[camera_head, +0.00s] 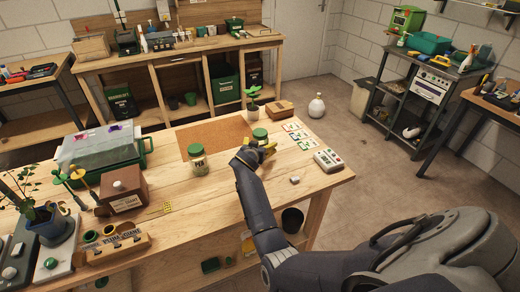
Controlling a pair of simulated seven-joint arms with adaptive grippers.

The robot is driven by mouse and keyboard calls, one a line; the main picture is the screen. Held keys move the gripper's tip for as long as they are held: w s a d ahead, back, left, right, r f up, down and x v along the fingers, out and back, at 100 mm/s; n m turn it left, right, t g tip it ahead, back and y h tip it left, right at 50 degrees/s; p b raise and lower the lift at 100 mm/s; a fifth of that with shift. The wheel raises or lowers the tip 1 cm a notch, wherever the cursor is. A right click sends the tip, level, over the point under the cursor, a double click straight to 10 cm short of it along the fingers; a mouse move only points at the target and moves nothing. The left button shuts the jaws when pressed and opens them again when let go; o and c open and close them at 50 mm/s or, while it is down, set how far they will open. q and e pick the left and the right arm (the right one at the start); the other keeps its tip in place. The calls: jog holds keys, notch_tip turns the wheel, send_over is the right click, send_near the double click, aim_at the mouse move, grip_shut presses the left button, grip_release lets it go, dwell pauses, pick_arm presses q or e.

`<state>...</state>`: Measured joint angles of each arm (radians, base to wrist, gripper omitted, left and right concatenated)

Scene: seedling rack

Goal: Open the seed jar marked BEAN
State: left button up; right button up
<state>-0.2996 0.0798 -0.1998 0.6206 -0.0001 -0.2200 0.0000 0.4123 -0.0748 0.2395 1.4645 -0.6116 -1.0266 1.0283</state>
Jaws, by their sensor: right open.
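Two jars with green lids stand on the wooden table. The nearer jar (198,161) is upright with its lid on, and its small label seems to read PEA. The other jar (260,134) is farther back and to the right; its green lid shows, but its front and label are hidden behind my right gripper. No BEAN marking can be read. My right gripper (266,151) is open, close in front of the second jar; I cannot tell whether it touches. My left gripper is not in view.
A brown mat (205,136) lies behind the jars. A covered green tray (100,150) and brown box (124,187) stand left. The table's front middle is mostly clear.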

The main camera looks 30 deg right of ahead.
jog(key=c, duration=1.6)
jog(key=shift+o, duration=0.2)
notch_tip(320, 180, up, 20)
jog(key=o, duration=0.8)
jog(key=c, duration=0.9)
